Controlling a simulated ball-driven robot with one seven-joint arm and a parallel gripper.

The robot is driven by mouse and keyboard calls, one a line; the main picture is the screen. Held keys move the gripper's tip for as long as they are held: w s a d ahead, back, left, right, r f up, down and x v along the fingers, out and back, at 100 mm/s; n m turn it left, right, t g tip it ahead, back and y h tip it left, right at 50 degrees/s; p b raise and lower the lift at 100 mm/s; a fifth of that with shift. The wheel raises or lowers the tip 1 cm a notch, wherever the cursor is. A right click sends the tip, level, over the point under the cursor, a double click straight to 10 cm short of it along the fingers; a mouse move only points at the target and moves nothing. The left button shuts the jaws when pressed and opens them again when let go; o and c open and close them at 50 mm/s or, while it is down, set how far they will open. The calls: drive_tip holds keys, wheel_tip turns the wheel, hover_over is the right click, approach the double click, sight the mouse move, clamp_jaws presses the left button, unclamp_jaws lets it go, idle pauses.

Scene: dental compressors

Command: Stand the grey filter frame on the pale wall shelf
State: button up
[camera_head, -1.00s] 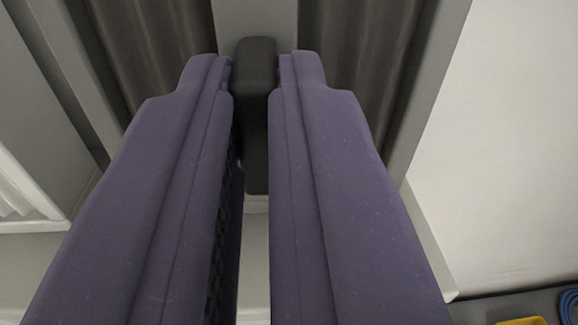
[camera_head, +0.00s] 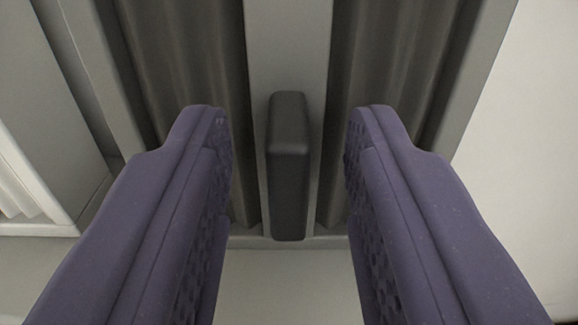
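The grey filter frame (camera_head: 287,45) fills the upper middle of the view, with dark pleated panels on both sides of a grey central bar. A dark upright handle (camera_head: 289,185) sits on that bar. The frame's lower edge meets a pale surface (camera_head: 285,285), which looks like the shelf. My gripper (camera_head: 288,112) is open, with its purple fingers apart on either side of the handle. Gaps show between the fingers and the handle on both sides. The outer parts of the frame's lower edge are hidden behind the fingers.
Another unit with white pleats (camera_head: 25,195) and a pale rim stands at the left, beside a grey panel (camera_head: 50,120). A plain whitish surface (camera_head: 535,160) lies to the right of the frame.

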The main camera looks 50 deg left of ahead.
drive_tip(key=v, duration=1.2)
drive_tip(key=w+d+r+m+t+h, duration=0.3)
drive_tip(key=w+d+r+h, duration=0.3)
drive_tip(key=r, duration=0.4)
drive_tip(key=w+d+r+m+t+h, duration=0.2)
drive_tip(key=w+d+r+h, duration=0.25)
drive_tip(key=d+r, duration=0.4)
drive_tip(key=s+d+r+m+h, duration=0.1)
drive_tip(key=s+d+r, duration=0.1)
drive_tip(key=s+r, duration=0.2)
drive_tip(key=s+d+r+m+h, duration=0.1)
drive_tip(key=s+d+r+m, duration=0.1)
drive_tip(key=r, duration=0.8)
drive_tip(key=s+d+r+m+g+h, duration=0.1)
drive_tip(key=s+d+r+m, duration=0.1)
drive_tip(key=s+r, duration=0.4)
drive_tip(key=shift+d+r+b, duration=0.3)
drive_tip(key=shift+d+r, duration=0.25)
drive_tip(key=shift+d, duration=0.35)
